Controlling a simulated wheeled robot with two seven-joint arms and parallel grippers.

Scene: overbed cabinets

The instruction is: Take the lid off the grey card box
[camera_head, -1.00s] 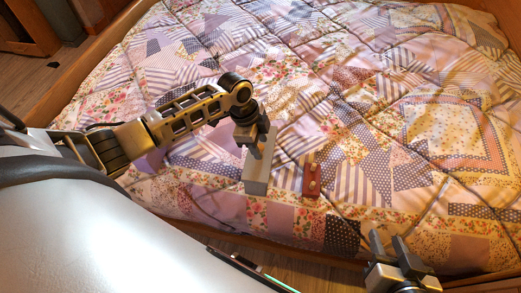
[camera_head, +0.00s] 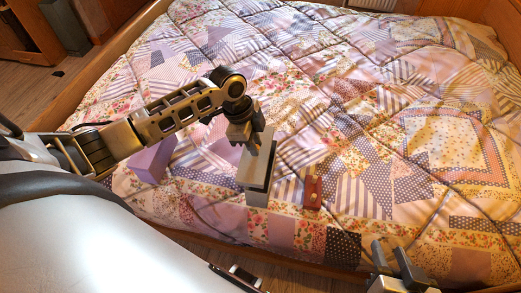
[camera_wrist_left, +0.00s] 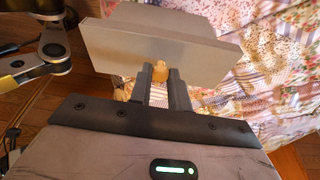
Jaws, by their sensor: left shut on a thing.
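The grey card box (camera_head: 258,199) stands on the quilt, mostly hidden under its grey lid (camera_head: 252,175). The lid appears raised above the box, with a dark band between them in the head view. My left gripper (camera_head: 257,146) is shut on the lid's small tan knob, which shows between the fingers in the left wrist view (camera_wrist_left: 160,72). There the lid (camera_wrist_left: 165,45) spans the top middle. My right gripper (camera_head: 392,256) is empty at the lower right, its fingers apart.
A dark red piece with small round studs (camera_head: 313,193) lies just right of the box. The patchwork quilt (camera_head: 400,90) is clear behind and to the right.

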